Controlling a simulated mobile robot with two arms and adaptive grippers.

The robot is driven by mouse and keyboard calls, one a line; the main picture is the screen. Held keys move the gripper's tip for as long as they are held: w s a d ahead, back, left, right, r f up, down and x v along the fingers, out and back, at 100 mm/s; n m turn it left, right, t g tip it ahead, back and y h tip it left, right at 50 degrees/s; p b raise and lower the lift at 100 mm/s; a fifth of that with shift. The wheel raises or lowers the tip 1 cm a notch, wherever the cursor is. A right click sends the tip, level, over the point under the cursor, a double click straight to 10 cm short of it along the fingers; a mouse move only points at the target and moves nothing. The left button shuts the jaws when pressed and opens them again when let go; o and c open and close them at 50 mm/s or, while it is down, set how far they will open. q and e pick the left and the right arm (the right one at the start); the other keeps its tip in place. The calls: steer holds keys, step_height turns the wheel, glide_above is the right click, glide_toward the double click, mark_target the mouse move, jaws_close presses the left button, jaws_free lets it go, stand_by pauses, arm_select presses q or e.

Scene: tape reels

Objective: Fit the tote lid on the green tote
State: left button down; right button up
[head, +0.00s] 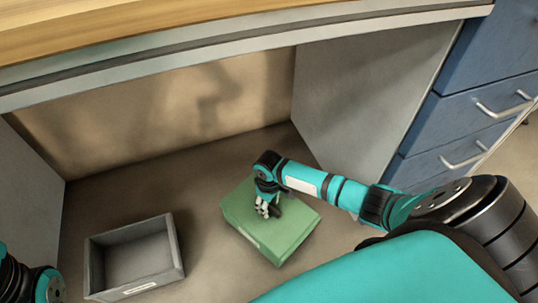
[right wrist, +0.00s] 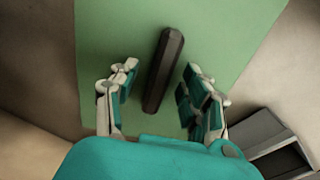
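The green tote (head: 249,238) stands on the floor under the desk, with a pale label on its side. A flat green lid (head: 296,212) covers its top; whether it is fully seated I cannot tell. In the right wrist view the lid (right wrist: 110,30) fills the middle, with a dark bar handle (right wrist: 163,70) on it. My right gripper (head: 268,209) is over the lid from above. In the right wrist view the gripper (right wrist: 160,82) is open, its fingers on both sides of the handle with gaps. My left gripper is out of view.
A grey open tote (head: 179,250), empty, stands on the floor to the left of the green tote. The wooden desk top (head: 130,25) overhangs above. A grey side panel (head: 360,95) and blue drawers (head: 480,70) bound the right. Floor between the totes is clear.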

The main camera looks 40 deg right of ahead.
step_height(320, 180, up, 12)
stand_by(0.6)
steer(key=shift+f, duration=0.1)
stand_by(0.7)
